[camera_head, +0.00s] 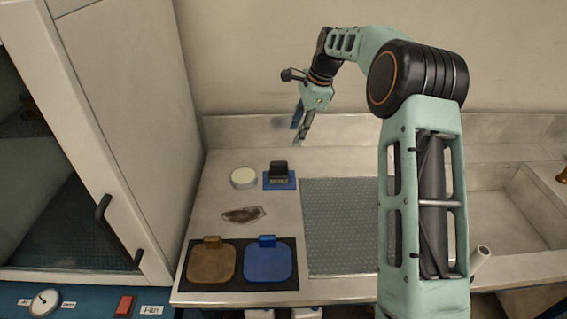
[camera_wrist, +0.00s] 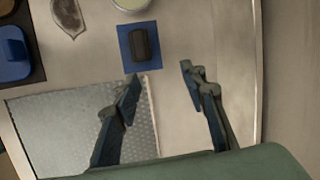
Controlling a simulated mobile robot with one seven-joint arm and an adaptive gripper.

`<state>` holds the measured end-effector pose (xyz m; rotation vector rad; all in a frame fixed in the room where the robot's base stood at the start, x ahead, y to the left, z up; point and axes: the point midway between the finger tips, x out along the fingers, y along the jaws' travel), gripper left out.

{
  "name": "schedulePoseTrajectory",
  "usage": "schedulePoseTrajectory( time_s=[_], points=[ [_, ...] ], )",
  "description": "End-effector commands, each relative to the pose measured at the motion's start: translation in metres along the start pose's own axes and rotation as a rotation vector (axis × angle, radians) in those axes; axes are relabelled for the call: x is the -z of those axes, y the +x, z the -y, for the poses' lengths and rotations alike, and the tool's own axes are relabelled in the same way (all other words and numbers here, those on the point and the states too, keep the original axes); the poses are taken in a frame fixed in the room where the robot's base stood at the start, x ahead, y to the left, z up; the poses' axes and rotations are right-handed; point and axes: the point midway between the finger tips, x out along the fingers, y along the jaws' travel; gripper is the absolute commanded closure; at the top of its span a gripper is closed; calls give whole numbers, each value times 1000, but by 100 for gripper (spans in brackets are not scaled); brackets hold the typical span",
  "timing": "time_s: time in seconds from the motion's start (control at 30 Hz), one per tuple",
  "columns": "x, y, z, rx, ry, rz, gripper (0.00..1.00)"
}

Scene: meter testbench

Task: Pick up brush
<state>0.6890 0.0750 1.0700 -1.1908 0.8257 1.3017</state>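The brush appears to be the small dark block (camera_head: 279,168) standing on a small blue mat (camera_head: 292,184) on the counter. It also shows near the top of the wrist view (camera_wrist: 139,41), on the blue mat (camera_wrist: 124,36). My gripper (camera_head: 302,128) is above the back of the counter, behind the brush in the head view. In the wrist view my gripper (camera_wrist: 160,74) has its fingers spread with nothing between them. The brush lies beyond the left fingertip and is not touched.
A round pale dish (camera_head: 243,178) stands left of the brush. A dark leaf-shaped patch (camera_head: 243,215) lies in front. Brown (camera_head: 211,265) and blue (camera_head: 268,265) pads rest on a black mat. A grey textured mat (camera_head: 340,225) is at right, and a sink (camera_head: 510,220) beyond.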

Motion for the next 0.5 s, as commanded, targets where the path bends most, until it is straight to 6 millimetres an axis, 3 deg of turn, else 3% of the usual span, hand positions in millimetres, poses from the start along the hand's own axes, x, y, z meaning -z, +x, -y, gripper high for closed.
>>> schedulePoseTrajectory(
  time_s=[0.2,0.5],
  points=[
    [-11,24,-23,-125,161,125,61],
    [-20,67,-31,-141,175,135,61]
  ],
)
